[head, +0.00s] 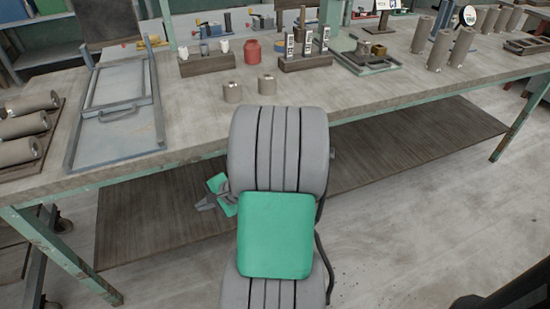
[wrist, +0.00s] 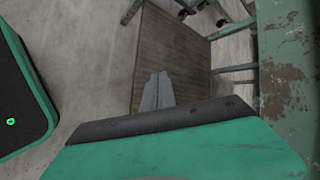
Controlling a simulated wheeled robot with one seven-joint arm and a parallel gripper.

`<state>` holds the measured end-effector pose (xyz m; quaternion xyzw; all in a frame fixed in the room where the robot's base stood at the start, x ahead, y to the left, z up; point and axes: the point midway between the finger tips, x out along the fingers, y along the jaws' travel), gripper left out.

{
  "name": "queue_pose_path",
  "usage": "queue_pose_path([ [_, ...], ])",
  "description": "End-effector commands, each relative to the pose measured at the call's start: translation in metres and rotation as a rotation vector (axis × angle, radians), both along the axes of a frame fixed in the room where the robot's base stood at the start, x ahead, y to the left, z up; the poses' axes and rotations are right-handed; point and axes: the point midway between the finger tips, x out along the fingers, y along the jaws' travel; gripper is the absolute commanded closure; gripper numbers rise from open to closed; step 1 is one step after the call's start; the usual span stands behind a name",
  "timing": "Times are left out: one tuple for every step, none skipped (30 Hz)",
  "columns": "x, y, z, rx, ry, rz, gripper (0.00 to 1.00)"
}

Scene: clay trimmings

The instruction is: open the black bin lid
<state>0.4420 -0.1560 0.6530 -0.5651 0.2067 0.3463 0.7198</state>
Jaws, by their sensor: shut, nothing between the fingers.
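No bin that I can clearly identify shows in either view. A black, sloping shape (head: 505,293) is cut off by the lower right corner of the head view; I cannot tell whether it is the black bin or its lid. My gripper (head: 205,204) is in front of the workbench, above the lower shelf and below the bench top, left of my grey and green arm. In the wrist view its grey fingers (wrist: 158,92) are together with nothing between them. They point over the lower shelf.
The workbench (head: 200,110) carries grey clay cylinders (head: 453,45), a metal frame (head: 115,110) and a red jar (head: 252,50). Its lower shelf (head: 390,140) looks bare. Open floor (head: 420,230) lies at the right.

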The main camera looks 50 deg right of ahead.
Motion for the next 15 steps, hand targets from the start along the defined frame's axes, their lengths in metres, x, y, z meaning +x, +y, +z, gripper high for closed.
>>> queue_pose_path([
  [-0.007, -0.039, -0.018, 0.164, -0.059, -0.222, 1.0],
  [-0.011, -0.061, -0.021, 0.267, -0.108, -0.352, 1.0],
  [-0.02, -0.092, -0.023, 0.403, -0.182, -0.522, 1.0],
  [-0.03, -0.115, -0.024, 0.503, -0.24, -0.642, 1.0],
  [-0.042, -0.137, -0.024, 0.6, -0.303, -0.753, 1.0],
  [-0.06, -0.165, -0.024, 0.717, -0.387, -0.888, 1.0],
  [-0.075, -0.182, -0.023, 0.798, -0.448, -0.973, 1.0],
  [-0.089, -0.198, -0.023, 0.872, -0.505, -1.047, 1.0],
  [-0.107, -0.214, -0.022, 0.954, -0.576, -1.127, 1.0],
  [-0.119, -0.225, -0.022, 1.004, -0.622, -1.173, 1.0],
  [-0.129, -0.232, -0.021, 1.045, -0.658, -1.21, 1.0],
  [-0.138, -0.239, -0.021, 1.084, -0.695, -1.244, 1.0],
  [-0.143, -0.243, -0.02, 1.104, -0.715, -1.259, 1.0],
  [-0.145, -0.246, -0.019, 1.116, -0.726, -1.268, 1.0],
  [-0.144, -0.248, -0.018, 1.124, -0.733, -1.273, 1.0],
])
